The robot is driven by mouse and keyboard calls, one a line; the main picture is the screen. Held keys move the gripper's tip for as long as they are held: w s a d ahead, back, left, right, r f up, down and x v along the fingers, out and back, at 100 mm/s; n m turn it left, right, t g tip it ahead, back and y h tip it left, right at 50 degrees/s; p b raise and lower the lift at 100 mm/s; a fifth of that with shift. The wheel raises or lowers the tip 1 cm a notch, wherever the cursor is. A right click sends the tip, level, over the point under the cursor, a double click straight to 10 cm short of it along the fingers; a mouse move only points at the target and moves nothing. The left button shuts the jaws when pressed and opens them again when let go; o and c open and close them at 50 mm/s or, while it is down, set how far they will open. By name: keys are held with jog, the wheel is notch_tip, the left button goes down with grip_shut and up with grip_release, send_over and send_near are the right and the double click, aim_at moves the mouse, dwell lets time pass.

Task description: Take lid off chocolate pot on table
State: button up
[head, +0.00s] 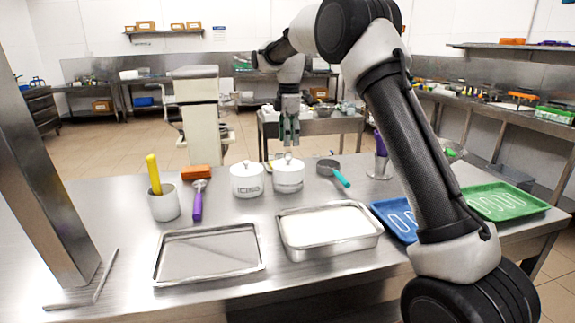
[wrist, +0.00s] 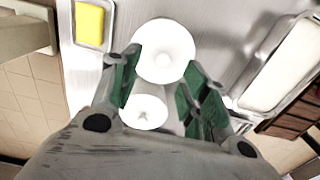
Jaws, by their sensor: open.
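Two white lidded pots stand side by side on the steel table, a left pot (head: 247,181) and a right pot (head: 288,176). Both lids are on, each with a small knob. Their dark lettering is too small to read, so I cannot tell which is the chocolate pot. My gripper (head: 289,135) points down above the right pot, apart from it. In the wrist view my gripper (wrist: 163,65) is open and empty, with its green-padded fingertips on either side of the larger-looking white lid (wrist: 166,42). A second white lid (wrist: 143,112) shows lower, between the fingers.
A blue-green-handled scoop (head: 335,172) lies right of the pots. A white-filled tray (head: 328,249) and an empty tray (head: 208,254) are in front. A yellow block (wrist: 90,24) shows in the wrist view.

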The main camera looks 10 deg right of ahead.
aim_at(288, 158)
jog(key=f, duration=0.7)
jog(key=shift+s+a, duration=0.2)
jog(key=shift+s, duration=0.05)
jog(key=c, duration=0.8)
